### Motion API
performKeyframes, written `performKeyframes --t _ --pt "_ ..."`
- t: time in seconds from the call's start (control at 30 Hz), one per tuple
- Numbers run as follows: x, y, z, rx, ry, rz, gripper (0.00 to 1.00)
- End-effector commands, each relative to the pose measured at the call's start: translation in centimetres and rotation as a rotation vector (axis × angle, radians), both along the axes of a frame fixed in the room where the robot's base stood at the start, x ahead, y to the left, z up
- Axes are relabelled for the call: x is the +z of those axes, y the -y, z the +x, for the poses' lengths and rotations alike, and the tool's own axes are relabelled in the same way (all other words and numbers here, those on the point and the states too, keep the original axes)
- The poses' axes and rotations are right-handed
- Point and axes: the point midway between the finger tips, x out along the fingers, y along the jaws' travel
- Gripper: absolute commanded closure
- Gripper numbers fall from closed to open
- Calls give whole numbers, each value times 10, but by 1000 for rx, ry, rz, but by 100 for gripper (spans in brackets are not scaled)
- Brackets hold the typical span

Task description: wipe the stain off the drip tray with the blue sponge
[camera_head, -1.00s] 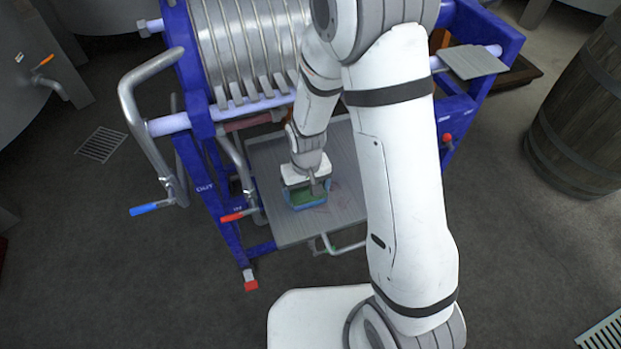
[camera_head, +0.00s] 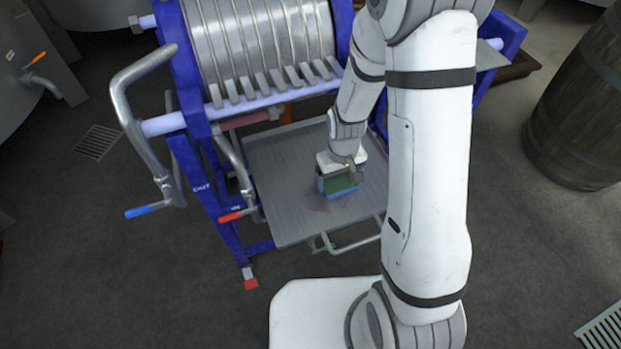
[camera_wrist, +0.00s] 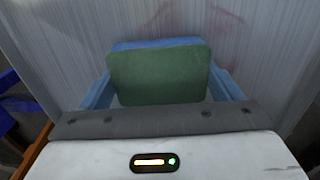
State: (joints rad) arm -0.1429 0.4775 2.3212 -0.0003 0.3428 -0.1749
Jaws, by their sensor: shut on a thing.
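The blue sponge (camera_head: 343,182) has a green face and is held in my gripper (camera_head: 340,180), low over the right half of the drip tray. The sponge's green face (camera_wrist: 158,76) fills the space between my blue fingers in the wrist view. My gripper is shut on it. I cannot tell whether the sponge touches the tray. The drip tray (camera_head: 285,180) is a grey ribbed plate under the filter press. A faint reddish stain (camera_head: 328,201) lies just below and left of the sponge. Reddish smears (camera_wrist: 228,20) also show beyond the sponge in the wrist view.
The blue-framed press with metal plates (camera_head: 255,45) stands directly behind the tray. Curved pipes with a blue-handled valve (camera_head: 148,210) and a red-handled valve (camera_head: 238,214) flank its left side. A wooden barrel (camera_head: 585,120) stands at right. The floor in front is clear.

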Motion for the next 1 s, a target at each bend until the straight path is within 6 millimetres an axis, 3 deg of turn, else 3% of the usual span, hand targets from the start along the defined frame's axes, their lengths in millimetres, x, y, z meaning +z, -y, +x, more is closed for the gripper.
performKeyframes --t 0.2,0.3,1.0 --pt "2 14 1 10 0 0 33" --pt "22 12 1 12 3 0 33" --pt "77 11 0 14 1 0 33"
